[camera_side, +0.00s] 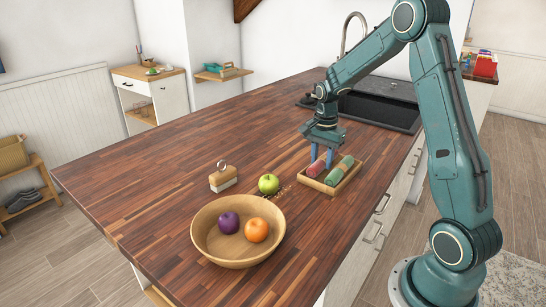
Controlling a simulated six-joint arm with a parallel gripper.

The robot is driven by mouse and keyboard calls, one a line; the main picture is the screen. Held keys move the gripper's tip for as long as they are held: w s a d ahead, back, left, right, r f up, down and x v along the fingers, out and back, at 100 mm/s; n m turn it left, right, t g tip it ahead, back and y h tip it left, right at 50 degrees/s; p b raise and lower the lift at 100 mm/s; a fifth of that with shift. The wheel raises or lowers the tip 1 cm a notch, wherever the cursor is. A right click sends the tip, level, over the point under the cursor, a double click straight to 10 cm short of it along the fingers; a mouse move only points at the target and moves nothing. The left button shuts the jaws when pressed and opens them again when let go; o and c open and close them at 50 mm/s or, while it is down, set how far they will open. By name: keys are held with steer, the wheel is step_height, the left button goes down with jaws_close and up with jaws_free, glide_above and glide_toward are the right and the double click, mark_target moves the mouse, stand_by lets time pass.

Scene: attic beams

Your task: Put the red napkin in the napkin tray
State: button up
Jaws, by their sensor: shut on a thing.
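The red napkin (316,168) is a small rolled bundle at the left side of the wooden napkin tray (329,192). My gripper (322,160) points down over the tray, its blue fingers shut on the red napkin. The napkin is within the tray's outline; I cannot tell whether it touches the tray floor. A green rolled napkin (340,171) lies in the tray just right of the red one. The fingers hide part of the red napkin.
A wooden bowl (205,242) holds a purple fruit (229,222) and an orange fruit (257,230). A black sink (372,108) is behind. The counter's left part is clear.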

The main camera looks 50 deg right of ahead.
mark_target(322, 160)
steer(key=shift+s+f, duration=0.2)
steer(key=shift+f, duration=0.7)
steer(key=o, duration=1)
steer(key=shift+c, duration=0.2)
step_height(322, 160, up, 14)
steer(key=shift+w+f, duration=0.2)
steer(key=shift+f, duration=0.05)
